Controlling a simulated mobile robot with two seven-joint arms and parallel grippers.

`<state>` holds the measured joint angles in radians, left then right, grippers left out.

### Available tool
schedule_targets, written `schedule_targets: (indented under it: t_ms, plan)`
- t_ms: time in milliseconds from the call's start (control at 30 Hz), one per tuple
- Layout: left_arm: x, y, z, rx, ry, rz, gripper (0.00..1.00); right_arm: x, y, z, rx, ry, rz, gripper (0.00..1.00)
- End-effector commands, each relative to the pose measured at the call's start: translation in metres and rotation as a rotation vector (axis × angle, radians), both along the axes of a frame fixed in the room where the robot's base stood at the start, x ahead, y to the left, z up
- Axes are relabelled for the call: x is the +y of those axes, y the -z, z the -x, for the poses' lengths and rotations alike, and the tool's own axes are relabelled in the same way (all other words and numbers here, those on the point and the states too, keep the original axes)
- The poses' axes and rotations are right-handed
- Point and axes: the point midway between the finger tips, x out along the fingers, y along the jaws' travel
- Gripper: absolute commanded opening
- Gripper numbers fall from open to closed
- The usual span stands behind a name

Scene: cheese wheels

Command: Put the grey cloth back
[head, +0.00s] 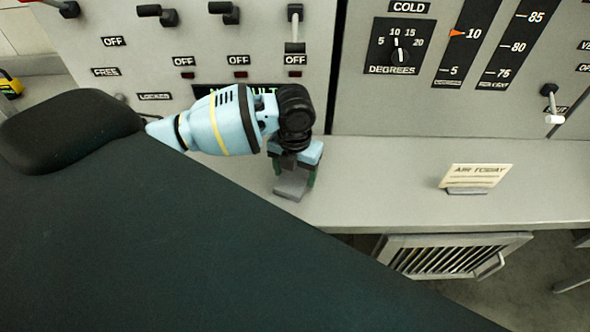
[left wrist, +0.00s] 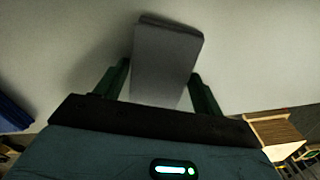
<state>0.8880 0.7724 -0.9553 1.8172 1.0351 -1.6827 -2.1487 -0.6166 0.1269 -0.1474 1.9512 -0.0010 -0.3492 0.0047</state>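The grey cloth (head: 290,188) is a small folded grey block near the front edge of the pale counter (head: 390,185). My left gripper (head: 295,178) points down over the counter with the cloth between its fingers. In the left wrist view, the cloth (left wrist: 167,60) fills the gap between the green fingertips (left wrist: 160,72), which appear to touch its two sides. I cannot tell whether the cloth rests on the counter or is just above it. My right gripper is not in view.
A control panel (head: 235,45) with switches and dials rises behind the counter. A small sign (head: 475,176) stands on the counter at the right. A slatted vent (head: 445,258) sits below the counter's edge. The counter between cloth and sign is clear.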

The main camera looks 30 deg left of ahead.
Motion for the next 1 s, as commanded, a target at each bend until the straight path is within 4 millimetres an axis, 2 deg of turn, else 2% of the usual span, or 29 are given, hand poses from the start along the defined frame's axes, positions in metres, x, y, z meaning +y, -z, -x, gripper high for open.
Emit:
schedule_targets:
  t_ms: [33,100,467,567,800,1000]
  plan:
    - [0.000,0.000,0.000,0.000,0.000,-0.001,0.76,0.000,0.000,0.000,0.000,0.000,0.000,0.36]
    - [0.000,0.000,0.000,0.000,0.000,-0.001,0.84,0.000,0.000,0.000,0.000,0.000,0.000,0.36]
    - [0.000,-0.006,0.000,-0.003,-0.001,0.000,0.84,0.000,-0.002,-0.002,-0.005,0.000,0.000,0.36]
    - [0.000,-0.016,-0.001,-0.001,-0.001,0.001,0.84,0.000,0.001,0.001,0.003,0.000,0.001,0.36]
    - [0.000,-0.056,0.000,-0.001,0.000,0.000,0.84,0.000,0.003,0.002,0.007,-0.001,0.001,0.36]
    - [0.000,-0.075,0.000,0.001,0.000,0.000,0.84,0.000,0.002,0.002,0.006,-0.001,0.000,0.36]
